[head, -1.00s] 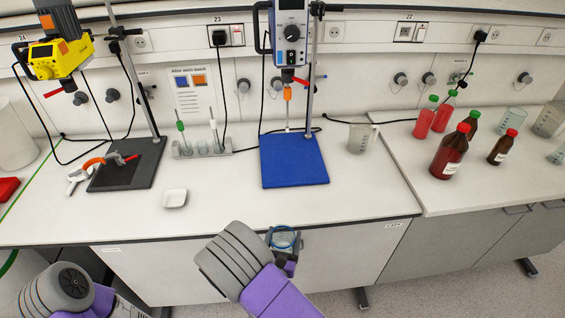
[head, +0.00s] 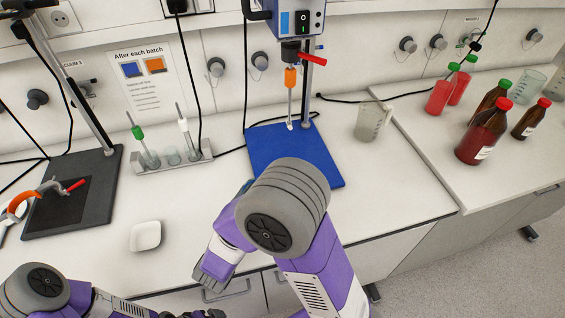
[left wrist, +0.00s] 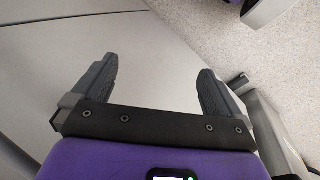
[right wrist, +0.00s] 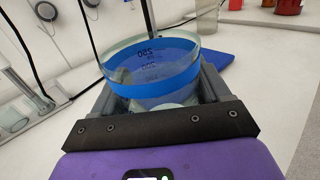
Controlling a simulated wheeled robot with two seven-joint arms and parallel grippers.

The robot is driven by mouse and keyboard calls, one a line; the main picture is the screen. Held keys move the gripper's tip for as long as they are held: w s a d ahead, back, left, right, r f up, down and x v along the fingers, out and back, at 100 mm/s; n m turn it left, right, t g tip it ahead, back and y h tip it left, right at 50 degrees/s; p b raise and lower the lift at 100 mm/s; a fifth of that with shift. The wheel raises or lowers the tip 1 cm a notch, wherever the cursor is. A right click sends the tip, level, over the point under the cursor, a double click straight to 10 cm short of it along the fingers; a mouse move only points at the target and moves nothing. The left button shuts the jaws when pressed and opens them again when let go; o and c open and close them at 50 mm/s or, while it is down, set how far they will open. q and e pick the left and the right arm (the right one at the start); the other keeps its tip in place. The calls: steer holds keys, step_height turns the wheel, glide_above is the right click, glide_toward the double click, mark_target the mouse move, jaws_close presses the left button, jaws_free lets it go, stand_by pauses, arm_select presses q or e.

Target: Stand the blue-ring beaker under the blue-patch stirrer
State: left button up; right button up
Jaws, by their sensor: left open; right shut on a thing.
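The blue-ring beaker (right wrist: 150,75) is clear glass with a wide blue band and graduation marks. In the right wrist view my right gripper (right wrist: 158,98) is shut around it. My left gripper (left wrist: 155,85) is open and empty, near the cabinet front.
A tube rack (head: 172,160) stands left of the blue plate and a glass jug (head: 370,122) right of it. A white dish (head: 145,235) lies at the front. A dark stand base (head: 95,205) is on the left. Bottles (head: 485,130) stand at the right.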

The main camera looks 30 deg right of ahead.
steer(key=b+x, duration=0.2)
steer(key=x, duration=1.5)
steer(key=shift+d+r, duration=0.1)
steer(key=shift+d, duration=0.25)
steer(key=shift+f+b, duration=0.9)
steer(key=shift+f, duration=0.85)
steer(key=shift+a+f, duration=0.1)
steer(key=shift+f, duration=0.1)
steer(key=o, duration=1.3)
steer(key=shift+c, duration=0.2)
